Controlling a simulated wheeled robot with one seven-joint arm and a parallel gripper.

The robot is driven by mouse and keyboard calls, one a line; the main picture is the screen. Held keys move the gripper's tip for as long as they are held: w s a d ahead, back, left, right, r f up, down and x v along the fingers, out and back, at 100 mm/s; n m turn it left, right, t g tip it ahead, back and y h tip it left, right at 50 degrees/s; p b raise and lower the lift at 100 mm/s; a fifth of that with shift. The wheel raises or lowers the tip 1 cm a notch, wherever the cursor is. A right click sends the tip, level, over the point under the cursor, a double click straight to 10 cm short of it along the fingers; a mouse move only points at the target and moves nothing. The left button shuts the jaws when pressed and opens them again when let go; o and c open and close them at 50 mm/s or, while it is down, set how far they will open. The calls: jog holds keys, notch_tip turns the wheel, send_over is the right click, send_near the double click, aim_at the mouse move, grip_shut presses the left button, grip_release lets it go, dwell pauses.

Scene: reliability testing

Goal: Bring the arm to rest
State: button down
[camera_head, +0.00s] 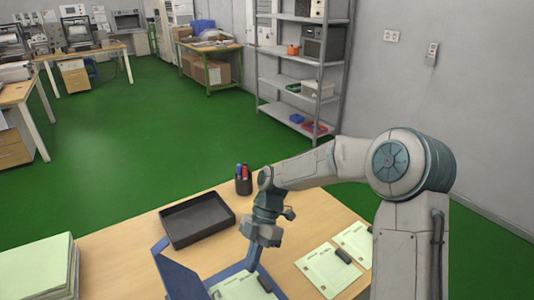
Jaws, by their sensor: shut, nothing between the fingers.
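My arm reaches over the desk from the right. My gripper (254,258) points down above the blue open folder or case, with its fingers together and nothing seen between them. Its tips overlap the blue case (180,276) in the picture, so I cannot tell whether they touch it. The case has a raised blue flap at the left and pale green sheets (238,288) inside, with a dark clip or object on them.
On the desk (118,255) are a black tray (197,219), a pen cup (243,185), a stack of green folders (38,265) and two green sheets (322,270) with dark objects. A metal shelf (300,85) stands by the wall. Green floor (150,130) behind is clear.

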jog(key=s+d+r+m+t+h, duration=0.1)
jog(key=s+d+r+m+t, duration=0.4)
jog(key=d+m, duration=0.5)
jog(key=s+d+r+m+t+h, duration=0.2)
jog(key=s+d+r+m+t, duration=0.2)
jog(key=m, duration=1.2)
jog(key=s+d+r, duration=0.3)
jog(key=s+d, duration=0.1)
jog(key=d, duration=0.2)
jog(key=shift+d+t, duration=0.35)
jog(key=shift+t, duration=0.05)
